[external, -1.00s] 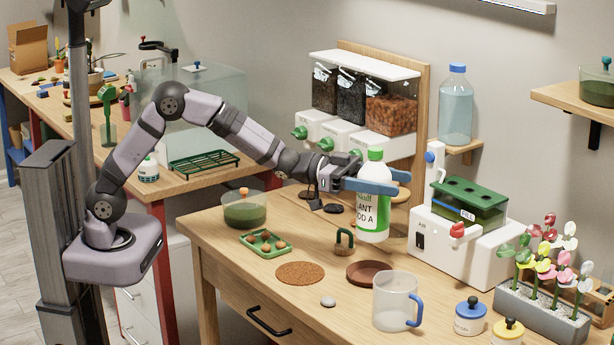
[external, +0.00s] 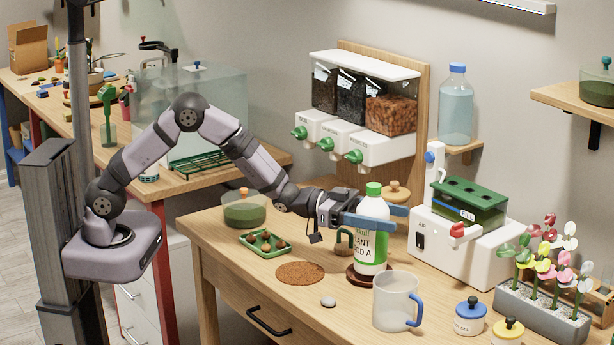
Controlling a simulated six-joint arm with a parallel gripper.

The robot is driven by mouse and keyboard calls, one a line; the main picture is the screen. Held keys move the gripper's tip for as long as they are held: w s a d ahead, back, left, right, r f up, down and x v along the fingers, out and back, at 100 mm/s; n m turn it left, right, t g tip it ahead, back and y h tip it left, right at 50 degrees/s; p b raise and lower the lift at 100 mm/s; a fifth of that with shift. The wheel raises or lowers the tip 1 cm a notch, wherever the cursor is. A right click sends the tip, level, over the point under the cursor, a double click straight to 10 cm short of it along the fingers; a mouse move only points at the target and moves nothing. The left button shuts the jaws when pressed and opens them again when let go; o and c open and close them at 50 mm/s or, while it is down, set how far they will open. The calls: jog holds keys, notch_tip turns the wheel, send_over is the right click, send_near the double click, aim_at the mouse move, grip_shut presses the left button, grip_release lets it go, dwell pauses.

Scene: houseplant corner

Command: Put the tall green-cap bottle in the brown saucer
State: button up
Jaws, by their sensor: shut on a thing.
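The tall white bottle with a green cap (external: 371,236) stands upright over the brown saucer (external: 352,277). Its base is at the saucer, within the rim as seen from here; I cannot tell whether it touches the saucer's floor. My gripper (external: 372,214) is shut around the bottle's upper body, its blue fingers on either side. The bottle and its label hide most of the saucer; part of the rim shows at the bottom left.
A clear jug with a blue handle (external: 396,301) stands close in front of the saucer. A round cork mat (external: 300,273) and a grey pebble (external: 328,302) lie left. The white machine (external: 463,249) stands right.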

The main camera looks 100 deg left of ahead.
jog(key=shift+f, duration=0.75)
jog(key=shift+f, duration=0.2)
jog(key=o, duration=1.8)
jog(key=shift+o, duration=0.2)
jog(key=shift+s+r, duration=0.1)
jog(key=b+v, duration=0.2)
jog(key=v, duration=1)
